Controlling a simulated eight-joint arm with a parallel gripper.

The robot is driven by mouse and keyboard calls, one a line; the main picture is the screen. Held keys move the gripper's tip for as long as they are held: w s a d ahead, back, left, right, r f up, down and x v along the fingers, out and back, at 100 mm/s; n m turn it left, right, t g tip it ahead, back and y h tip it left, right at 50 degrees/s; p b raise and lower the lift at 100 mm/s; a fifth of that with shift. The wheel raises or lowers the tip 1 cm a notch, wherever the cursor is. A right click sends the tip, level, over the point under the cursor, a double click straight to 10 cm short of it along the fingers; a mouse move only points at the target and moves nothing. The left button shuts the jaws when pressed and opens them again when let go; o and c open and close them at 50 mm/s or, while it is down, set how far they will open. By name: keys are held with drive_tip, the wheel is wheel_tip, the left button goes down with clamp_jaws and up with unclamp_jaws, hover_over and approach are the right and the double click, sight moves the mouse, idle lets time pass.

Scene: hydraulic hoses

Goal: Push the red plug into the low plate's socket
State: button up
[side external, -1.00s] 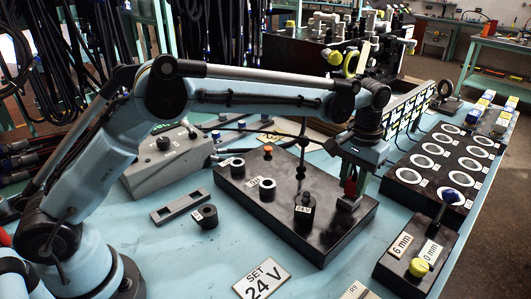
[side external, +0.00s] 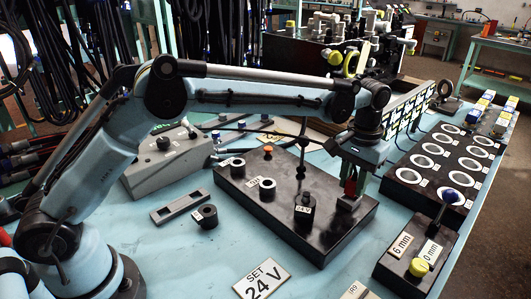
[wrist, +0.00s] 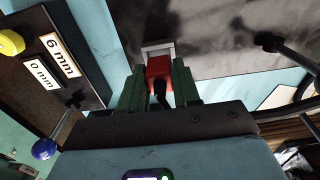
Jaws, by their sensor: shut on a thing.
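The red plug (wrist: 159,68) is between the two green fingers of my gripper (wrist: 158,85) in the wrist view, with a dark cable or stem at its near end. My gripper is shut on it. In the side view the red plug (side external: 350,187) shows small under my gripper (side external: 353,183), upright over the right end of the low black plate (side external: 290,225). A pale grey square socket (wrist: 157,48) shows just beyond the plug in the wrist view. The plug is at the socket; how deep it sits is hidden.
The low plate also carries ring-shaped parts (side external: 267,187), an orange-topped peg (side external: 268,152) and a black knob (side external: 304,207). A box with a lever and yellow knob (side external: 419,267) stands to the right. A "SET 24 V" card (side external: 262,279) lies in front.

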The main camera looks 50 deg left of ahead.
sight(356, 173)
drive_tip(key=shift+f, duration=1.1)
drive_tip(key=o, duration=1.1)
drive_tip(key=shift+r, duration=0.1)
wheel_tip(356, 173, up, 12)
drive_tip(key=shift+f, duration=0.15)
